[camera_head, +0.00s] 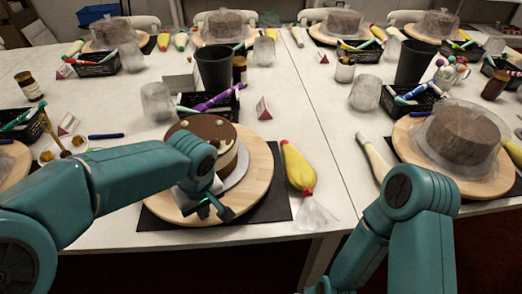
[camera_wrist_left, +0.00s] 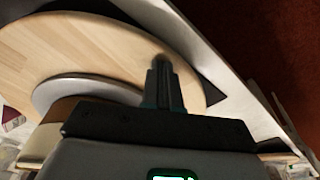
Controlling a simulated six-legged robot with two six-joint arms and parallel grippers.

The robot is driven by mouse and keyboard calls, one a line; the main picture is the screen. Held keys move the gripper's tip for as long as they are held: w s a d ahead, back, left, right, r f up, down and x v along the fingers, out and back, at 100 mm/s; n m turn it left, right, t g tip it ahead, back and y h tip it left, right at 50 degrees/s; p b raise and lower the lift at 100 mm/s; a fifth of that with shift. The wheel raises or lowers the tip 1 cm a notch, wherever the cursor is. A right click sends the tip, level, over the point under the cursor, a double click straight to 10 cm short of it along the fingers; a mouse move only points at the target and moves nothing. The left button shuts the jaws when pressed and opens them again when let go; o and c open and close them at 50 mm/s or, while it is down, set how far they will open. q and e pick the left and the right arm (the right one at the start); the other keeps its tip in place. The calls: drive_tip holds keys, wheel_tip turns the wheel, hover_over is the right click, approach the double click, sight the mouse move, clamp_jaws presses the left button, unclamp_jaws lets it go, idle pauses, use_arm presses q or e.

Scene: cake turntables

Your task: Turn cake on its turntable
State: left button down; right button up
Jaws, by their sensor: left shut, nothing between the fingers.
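The cake (camera_head: 214,129), brown on top with pale spots and a cream and brown side, stands on a silver board (camera_head: 238,170). The board rests on a round wooden turntable (camera_head: 259,170), partly hidden by my left arm. My left gripper (camera_head: 212,209) is shut and empty at the turntable's near edge, in front of the cake. In the left wrist view, its closed fingers (camera_wrist_left: 162,68) point at the wooden top (camera_wrist_left: 70,45) near its rim. The silver board (camera_wrist_left: 85,90) lies beside them. I cannot tell whether the fingers touch the wood. My right gripper is out of view.
A black mat (camera_head: 277,208) lies under the turntable. A yellow piping bag (camera_head: 298,167) lies just right of it. A black cup (camera_head: 213,68) and a basket (camera_head: 222,103) stand behind. Another turntable (camera_head: 405,135) with a wrapped cake is at right. The table's front edge is close.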

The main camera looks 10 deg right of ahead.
sight(250, 195)
use_arm(q)
drive_tip(key=shift+w+d+p, duration=0.2)
drive_tip(key=shift+d, duration=0.85)
drive_tip(key=shift+w+d+p, duration=0.15)
drive_tip(key=shift+d, duration=0.9)
drive_tip(key=shift+w+d+p, duration=0.2)
drive_tip(key=shift+d, duration=0.85)
drive_tip(key=w+d+p, duration=0.2)
drive_tip(key=d, duration=0.1)
drive_tip(key=w+d+p, duration=0.1)
drive_tip(key=d, duration=0.1)
drive_tip(key=shift+r, duration=0.15)
drive_tip(key=shift+w+d, duration=0.15)
drive_tip(key=shift+d, duration=0.05)
drive_tip(key=shift+r+p, duration=1.15)
drive_tip(key=shift+r, duration=0.1)
